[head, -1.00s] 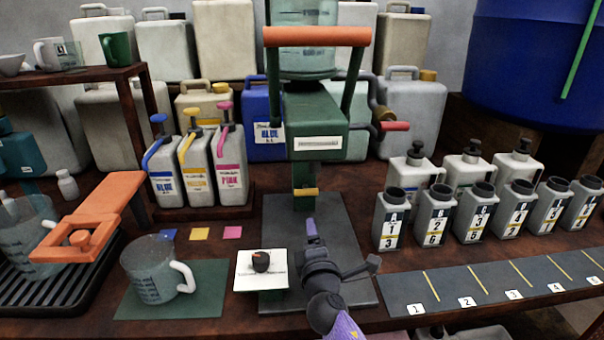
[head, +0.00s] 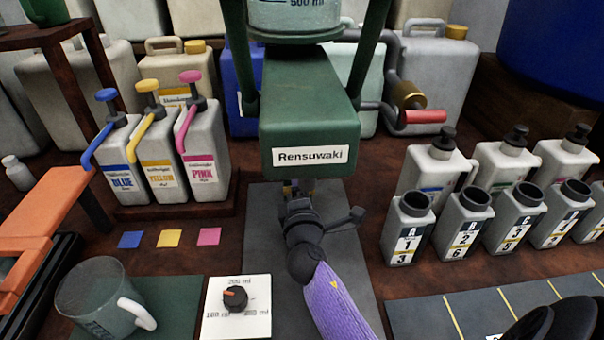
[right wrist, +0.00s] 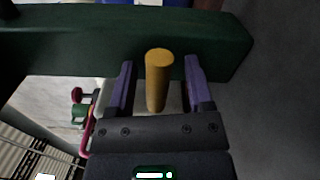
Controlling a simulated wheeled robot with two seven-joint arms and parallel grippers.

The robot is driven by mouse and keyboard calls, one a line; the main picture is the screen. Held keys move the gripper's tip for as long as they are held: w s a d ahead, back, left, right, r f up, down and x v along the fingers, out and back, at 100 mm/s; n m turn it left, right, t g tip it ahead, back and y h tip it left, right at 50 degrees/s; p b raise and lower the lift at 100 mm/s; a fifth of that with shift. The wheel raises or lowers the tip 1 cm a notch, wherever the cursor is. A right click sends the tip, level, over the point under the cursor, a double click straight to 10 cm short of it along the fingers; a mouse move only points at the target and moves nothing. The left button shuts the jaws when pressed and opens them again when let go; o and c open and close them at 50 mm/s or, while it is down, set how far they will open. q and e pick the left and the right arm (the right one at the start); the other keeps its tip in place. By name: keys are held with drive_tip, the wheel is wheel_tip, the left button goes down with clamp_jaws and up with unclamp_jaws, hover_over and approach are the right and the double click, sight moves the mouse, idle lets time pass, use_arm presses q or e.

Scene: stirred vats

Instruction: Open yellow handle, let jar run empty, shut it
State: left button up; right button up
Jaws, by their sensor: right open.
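The yellow handle (right wrist: 158,85) shows in the right wrist view as a short rounded peg in front of a green beam. My right gripper (right wrist: 157,70) is open, with one purple finger on either side of the handle and visible gaps. In the head view my right gripper (head: 298,188) is below the green housing (head: 310,125) labelled Rensuwaki, and the handle is mostly hidden there. The clear jar (head: 294,14), marked 500 ml, sits on top of the housing, cut off by the picture's top edge. Its liquid level cannot be told. My left gripper is not in view.
A white dial plate (head: 255,318) and a glass mug (head: 100,300) are left of my right arm. Blue, yellow and pink pump bottles (head: 205,160) stand further left. Grey labelled bottles (head: 407,232) stand right. A red-handled crank (head: 425,116) sticks out rightward.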

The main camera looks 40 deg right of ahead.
drive_tip(key=shift+s+a+r, duration=0.1)
drive_tip(key=shift+s+a, duration=0.05)
drive_tip(key=shift+a, duration=0.05)
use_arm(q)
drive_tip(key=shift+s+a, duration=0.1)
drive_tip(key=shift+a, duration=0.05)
use_arm(e)
clamp_jaws()
drive_tip(key=n+p, duration=0.1)
drive_tip(key=n, duration=0.2)
drive_tip(key=n+p, duration=0.2)
drive_tip(key=n, duration=0.2)
drive_tip(key=shift+n, duration=0.4)
drive_tip(key=n+p, duration=0.2)
drive_tip(key=n, duration=0.2)
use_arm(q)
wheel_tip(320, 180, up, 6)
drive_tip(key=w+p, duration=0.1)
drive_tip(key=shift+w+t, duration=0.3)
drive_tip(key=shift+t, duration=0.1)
use_arm(e)
drive_tip(key=shift+n, duration=1.6)
